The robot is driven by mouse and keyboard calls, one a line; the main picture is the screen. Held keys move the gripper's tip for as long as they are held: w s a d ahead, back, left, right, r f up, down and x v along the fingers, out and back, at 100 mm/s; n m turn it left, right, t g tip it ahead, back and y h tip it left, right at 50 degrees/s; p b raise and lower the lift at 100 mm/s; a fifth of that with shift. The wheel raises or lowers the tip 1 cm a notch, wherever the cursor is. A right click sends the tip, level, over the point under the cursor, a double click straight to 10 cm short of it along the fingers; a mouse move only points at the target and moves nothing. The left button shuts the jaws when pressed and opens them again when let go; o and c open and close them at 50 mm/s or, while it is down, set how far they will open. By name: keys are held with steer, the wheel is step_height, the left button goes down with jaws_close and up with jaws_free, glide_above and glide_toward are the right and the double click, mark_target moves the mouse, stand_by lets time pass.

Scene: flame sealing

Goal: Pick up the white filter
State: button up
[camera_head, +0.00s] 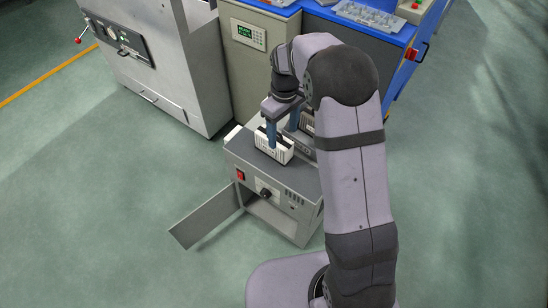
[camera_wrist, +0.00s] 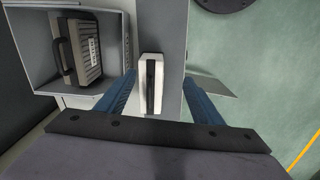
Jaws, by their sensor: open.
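The white filter (camera_head: 280,153) stands upright on top of a grey machine in the head view. In the wrist view the white filter (camera_wrist: 144,97) shows end-on from above as a narrow white block with a dark strip along its top. My gripper (camera_head: 283,136) is open and points down over it. In the wrist view its two blue fingers (camera_wrist: 158,92) are on either side of the filter, with a gap on each side. No contact shows. In the head view one finger hides part of the filter.
A second filter with a dark handle (camera_wrist: 88,48) sits in an open grey box (camera_wrist: 42,73) to the left in the wrist view. The grey machine (camera_head: 290,178) has its front door (camera_head: 205,217) swung open. Cabinets (camera_head: 165,75) and a blue bench (camera_head: 335,18) stand behind.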

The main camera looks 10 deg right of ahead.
mark_target(279, 134)
steer(key=shift+n, duration=0.6)
steer(key=w+f, duration=0.1)
steer(key=f, duration=0.1)
steer(key=w+f+b, duration=0.2)
steer(key=f, duration=0.1)
steer(key=shift+a+f, duration=0.3)
steer(key=shift+w+d+f+b, duration=0.1)
steer(key=shift+f+b, duration=0.7)
steer(key=shift+f, duration=2.8)
steer(key=c, duration=1.2)
